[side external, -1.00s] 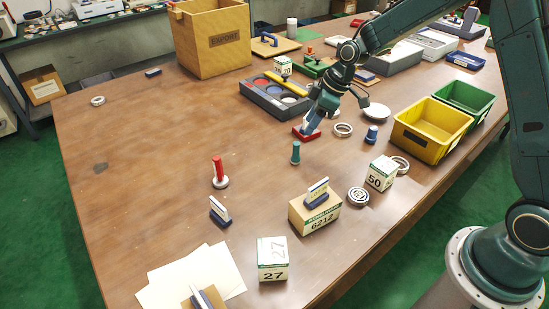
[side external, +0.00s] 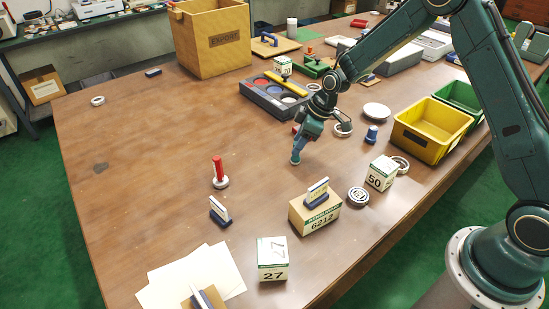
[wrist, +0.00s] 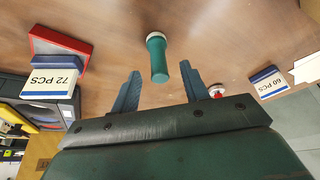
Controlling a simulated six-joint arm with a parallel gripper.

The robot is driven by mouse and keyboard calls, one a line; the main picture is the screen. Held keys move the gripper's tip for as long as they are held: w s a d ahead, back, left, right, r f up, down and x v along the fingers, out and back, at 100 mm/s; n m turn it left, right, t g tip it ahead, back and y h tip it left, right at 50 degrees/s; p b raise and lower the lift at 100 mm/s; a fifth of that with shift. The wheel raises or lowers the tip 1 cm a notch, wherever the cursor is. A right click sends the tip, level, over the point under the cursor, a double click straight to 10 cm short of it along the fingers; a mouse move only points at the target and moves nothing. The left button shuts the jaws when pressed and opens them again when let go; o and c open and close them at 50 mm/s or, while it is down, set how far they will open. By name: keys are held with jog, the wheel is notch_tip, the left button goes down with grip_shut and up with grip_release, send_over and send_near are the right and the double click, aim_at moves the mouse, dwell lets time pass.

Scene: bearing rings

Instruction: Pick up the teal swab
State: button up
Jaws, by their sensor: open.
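The teal swab (wrist: 158,58) stands on the wooden table as a small teal cylinder on a pale round base. In the wrist view it shows just ahead of my gripper (wrist: 160,76), centred between the two blue fingers, which are spread apart with nothing between their tips. In the side view my gripper (side external: 298,151) is lowered over the swab's place and hides most of it. Only the base of the swab (side external: 295,162) shows there. I cannot tell whether a finger touches it.
A red-handled stamp (side external: 219,172) stands to the left. A carton marked 6212 (side external: 315,218) with a stamp on it is in front. The box marked 50 (side external: 381,174), bearing rings (side external: 358,196) and yellow bin (side external: 432,130) are to the right.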

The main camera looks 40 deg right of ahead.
aim_at(293, 157)
jog(key=shift+x, duration=2.35)
jog(key=shift+d, duration=0.1)
grip_shut()
